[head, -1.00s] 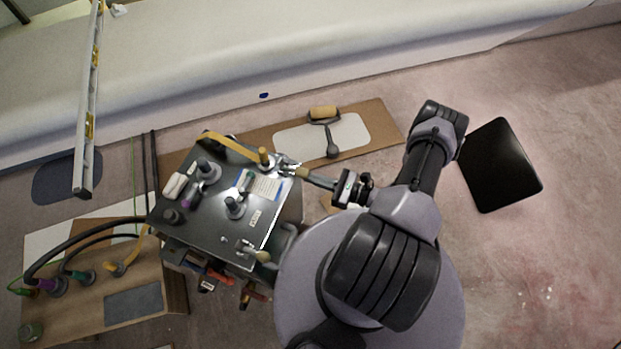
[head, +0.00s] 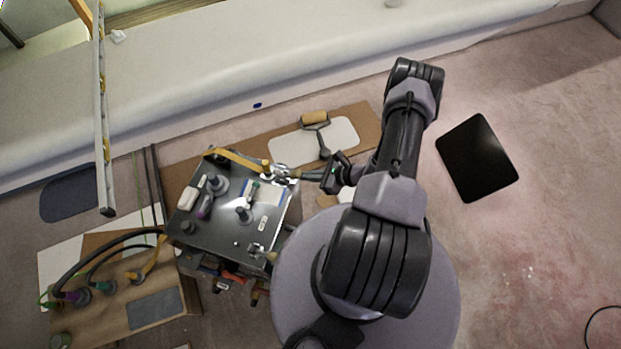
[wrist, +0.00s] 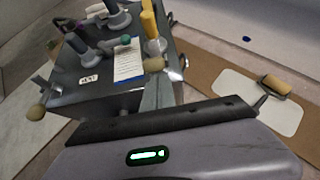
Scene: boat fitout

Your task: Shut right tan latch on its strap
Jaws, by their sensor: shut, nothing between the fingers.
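The right tan latch, a metal lever with a tan knob (wrist: 153,64), is at the near right edge of the dark tool case in the wrist view. My gripper (wrist: 159,88) is shut and empty just in front of this knob; whether it touches cannot be told. In the head view my gripper (head: 306,175) is at the case's right side beside this latch's metal (head: 281,172). Its strap cannot be made out clearly. Another tan-knobbed latch (wrist: 36,112) is at the left in the wrist view, and at the lower corner of the case in the head view (head: 268,255).
The dark case top (head: 215,232) carries grey posts, a white card (head: 262,190) and a yellow strip (head: 238,160). A wooden box with hoses (head: 150,308) stands lower left. A paint roller (head: 314,118) lies on a board behind. Floor at right is mostly clear around a black panel (head: 477,158).

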